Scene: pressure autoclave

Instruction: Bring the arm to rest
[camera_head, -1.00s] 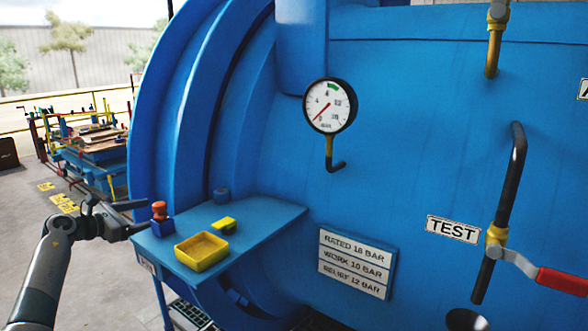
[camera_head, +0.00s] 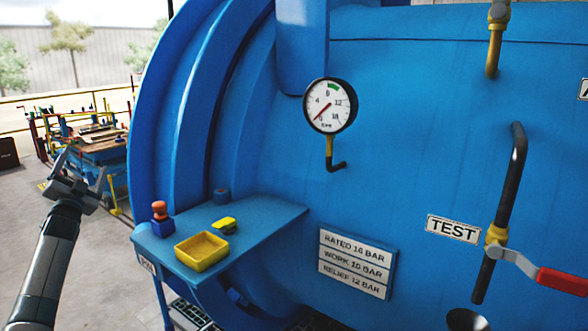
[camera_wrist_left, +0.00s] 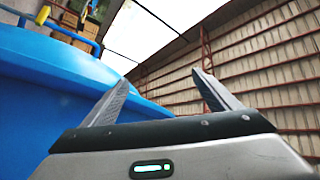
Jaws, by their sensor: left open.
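My left gripper (camera_head: 82,172) is open and empty at the left of the head view. It points up and away, left of the blue shelf and apart from it. In the left wrist view its two fingers (camera_wrist_left: 165,95) stand apart with nothing between them, against the roof and wall. My left arm comes in from the lower left. My right gripper is not in view.
The blue shelf (camera_head: 270,212) holds a yellow tray (camera_head: 202,252), a blue block with a red top (camera_head: 160,217) and a yellow-and-black piece (camera_head: 226,225). The blue autoclave (camera_head: 420,80) bears a gauge (camera_head: 330,105) and a red-handled valve (camera_head: 562,281).

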